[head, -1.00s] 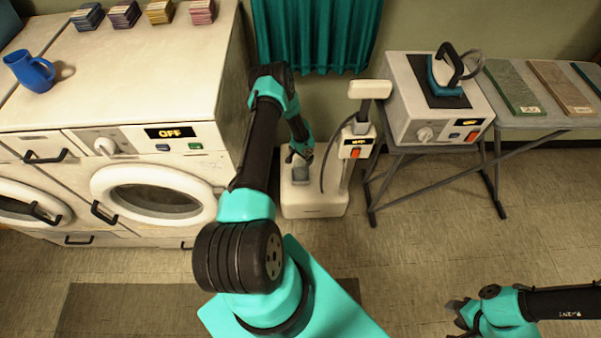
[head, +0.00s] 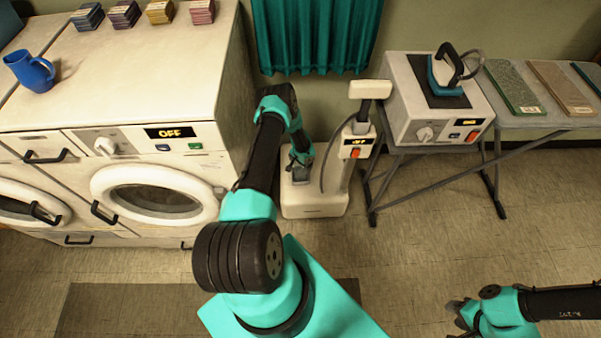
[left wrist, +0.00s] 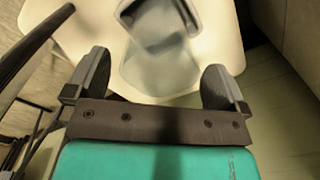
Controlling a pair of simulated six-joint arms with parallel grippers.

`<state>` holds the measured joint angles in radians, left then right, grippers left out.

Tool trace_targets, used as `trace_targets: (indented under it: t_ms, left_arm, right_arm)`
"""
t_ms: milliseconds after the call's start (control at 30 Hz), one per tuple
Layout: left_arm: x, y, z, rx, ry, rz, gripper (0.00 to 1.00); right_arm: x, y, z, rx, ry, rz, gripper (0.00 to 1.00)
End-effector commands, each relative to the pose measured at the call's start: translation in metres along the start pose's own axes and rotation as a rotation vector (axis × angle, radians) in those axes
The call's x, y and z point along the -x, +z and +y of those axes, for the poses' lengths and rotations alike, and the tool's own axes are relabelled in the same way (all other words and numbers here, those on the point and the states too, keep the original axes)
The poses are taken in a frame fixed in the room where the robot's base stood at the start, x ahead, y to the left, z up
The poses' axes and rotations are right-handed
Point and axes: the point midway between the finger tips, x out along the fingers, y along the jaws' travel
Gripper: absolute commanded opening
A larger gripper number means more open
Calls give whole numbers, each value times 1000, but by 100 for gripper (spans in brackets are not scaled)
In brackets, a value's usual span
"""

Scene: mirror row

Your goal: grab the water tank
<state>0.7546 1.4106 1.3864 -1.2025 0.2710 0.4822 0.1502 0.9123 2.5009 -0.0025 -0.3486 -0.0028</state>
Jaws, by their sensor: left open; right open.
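The water tank sits on the white base (head: 330,205) of the floor-standing steamer; a small grey part of the tank (head: 301,175) shows under my left gripper. In the left wrist view the tank (left wrist: 160,72) is pale and translucent, with a grey handle piece (left wrist: 160,20) on top. My left gripper (head: 299,160) is open and reaches down over the tank. In the left wrist view its two fingers (left wrist: 158,88) are spread to either side of the tank's near part, not closed on it. My right gripper (head: 458,312) is open and empty over the floor at lower right.
The steamer's post (head: 357,145) with an OFF display and a dark hose stands just right of the tank. A white washing machine (head: 150,190) is close on the left. A board with an iron (head: 450,70) stands at right.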

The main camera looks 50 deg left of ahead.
Motion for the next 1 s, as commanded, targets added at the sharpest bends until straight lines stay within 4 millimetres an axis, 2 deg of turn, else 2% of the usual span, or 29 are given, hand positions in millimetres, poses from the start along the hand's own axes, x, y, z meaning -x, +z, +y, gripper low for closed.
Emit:
trace_targets:
  t_ms: [100, 233, 767, 1000]
  left_arm:
    - [-16, 0, 0, 1, 0, 0, 100]
    - [-26, 0, -1, 0, 0, 0, 100]
    - [-28, 0, -1, 0, 0, 0, 100]
    - [-28, 0, 0, 0, 0, 0, 78]
  right_arm:
    - [0, 0, 0, 0, 0, 0, 43]
    - [0, 0, 0, 0, 0, 0, 43]
    - [0, 0, 0, 0, 0, 0, 43]
    - [0, 0, 0, 0, 0, 0, 43]
